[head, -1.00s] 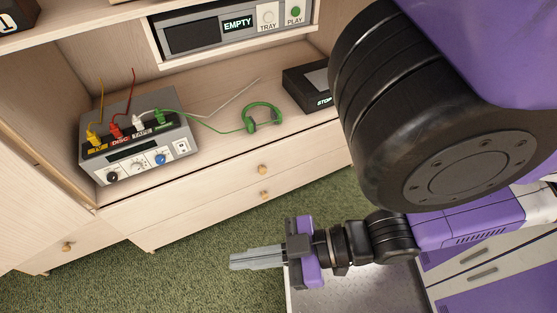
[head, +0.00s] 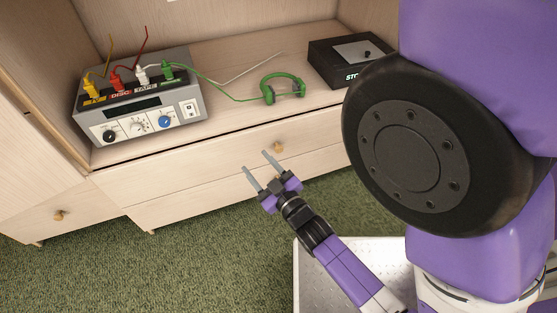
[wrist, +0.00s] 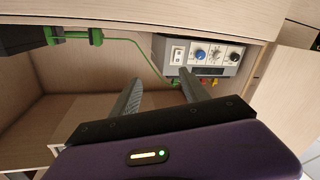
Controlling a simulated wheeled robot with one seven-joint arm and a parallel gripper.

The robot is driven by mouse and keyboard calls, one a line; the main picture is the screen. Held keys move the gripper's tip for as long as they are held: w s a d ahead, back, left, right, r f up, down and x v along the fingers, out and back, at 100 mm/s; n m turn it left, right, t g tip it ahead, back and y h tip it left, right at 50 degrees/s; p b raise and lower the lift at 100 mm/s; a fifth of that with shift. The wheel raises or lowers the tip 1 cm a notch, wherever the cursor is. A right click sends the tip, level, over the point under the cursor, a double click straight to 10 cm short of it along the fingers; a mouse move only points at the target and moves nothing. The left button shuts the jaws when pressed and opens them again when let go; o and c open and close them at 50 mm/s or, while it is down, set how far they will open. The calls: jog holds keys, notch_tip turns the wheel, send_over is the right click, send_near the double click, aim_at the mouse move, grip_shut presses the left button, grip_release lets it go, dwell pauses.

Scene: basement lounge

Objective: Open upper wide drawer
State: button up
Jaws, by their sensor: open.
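The upper wide drawer (head: 200,165) is a pale wood front just below the shelf, and it is shut. Its small round wooden knob (head: 278,147) shows right of my fingertips. My gripper (head: 254,160) is open and empty, its two grey fingers pointing up and left at the drawer front, a little left of the knob. I cannot tell how far the fingertips are from the wood. In the wrist view my gripper (wrist: 159,84) also shows open, with nothing between the fingers. The knob does not show there.
A lower wide drawer (head: 180,205) is shut below; its knob is not visible. On the shelf stand a grey switch box (head: 140,105) with coloured plugs, green headphones (head: 282,88) and a black box (head: 350,60). A small drawer (head: 55,210) is at left. Green carpet (head: 190,265) is clear.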

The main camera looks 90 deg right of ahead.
aim_at(279, 151)
jog(key=s+d+f+n+g+h+b, duration=0.15)
jog(key=s+d+f, duration=0.25)
jog(key=d+f, duration=0.4)
jog(key=s+d+f+n+g+h+b, duration=0.1)
jog(key=s+d+f+g+b, duration=0.2)
jog(key=d+f, duration=0.5)
jog(key=shift+t, duration=0.45)
jog(key=d, duration=0.1)
jog(key=w+d+f+b, duration=0.1)
jog(key=d, duration=0.1)
jog(key=w+d, duration=0.1)
jog(key=d, duration=0.1)
jog(key=shift+f+b, duration=0.35)
jog(key=shift+c, duration=0.4)
grip_shut()
